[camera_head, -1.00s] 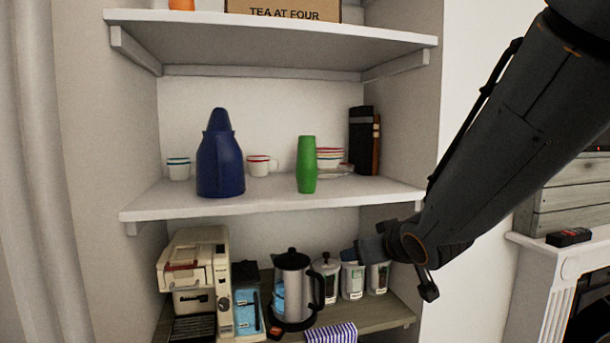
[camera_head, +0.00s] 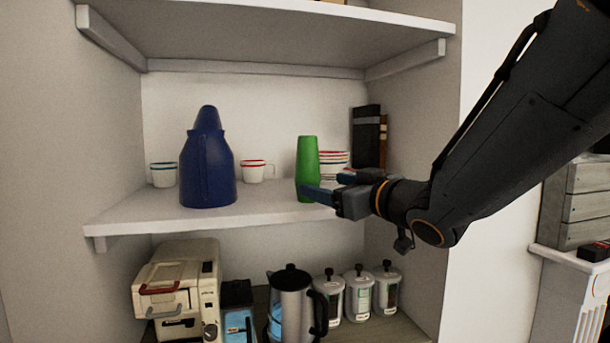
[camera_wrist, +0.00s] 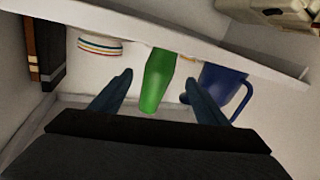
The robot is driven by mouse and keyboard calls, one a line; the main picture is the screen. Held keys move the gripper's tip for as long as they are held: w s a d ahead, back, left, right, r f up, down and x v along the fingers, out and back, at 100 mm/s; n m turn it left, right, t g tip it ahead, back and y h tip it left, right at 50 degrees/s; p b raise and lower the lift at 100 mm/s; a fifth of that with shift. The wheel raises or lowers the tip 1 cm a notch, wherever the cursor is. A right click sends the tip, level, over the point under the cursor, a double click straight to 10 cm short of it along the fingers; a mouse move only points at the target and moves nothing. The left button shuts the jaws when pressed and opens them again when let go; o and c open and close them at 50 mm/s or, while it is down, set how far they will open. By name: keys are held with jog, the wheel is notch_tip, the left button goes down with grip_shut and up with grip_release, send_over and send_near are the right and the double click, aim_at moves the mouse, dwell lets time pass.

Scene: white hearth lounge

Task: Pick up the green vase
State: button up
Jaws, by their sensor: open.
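The green vase (camera_head: 307,168) stands upright on the middle shelf (camera_head: 250,214), right of the blue jug. My gripper (camera_head: 322,187) is at the vase's lower right in the head view, with a finger in front of the vase's lower part. In the wrist view, the green vase (camera_wrist: 157,82) appears between the two open fingers of my gripper (camera_wrist: 160,92), with a gap on each side. The fingers are not closed on it. In the head view, the vase's lower right side is partly hidden by the finger.
A blue jug (camera_head: 208,165) stands left of the vase. Striped bowls (camera_head: 333,163) are close behind it on the right, with dark books (camera_head: 366,135) beyond. Two cups, one red-rimmed (camera_head: 252,172), stand near the jug. A coffee machine (camera_head: 178,290) and kettle (camera_head: 290,305) are below.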

aim_at(315, 179)
jog(key=shift+w+a+r, duration=0.25)
jog(key=shift+w+a, duration=0.4)
jog(key=shift+w, duration=0.25)
jog(key=shift+p+x, duration=0.95)
jog(key=shift+x, duration=2.1)
jog(key=shift+w+d, duration=0.1)
jog(key=c, duration=1.3)
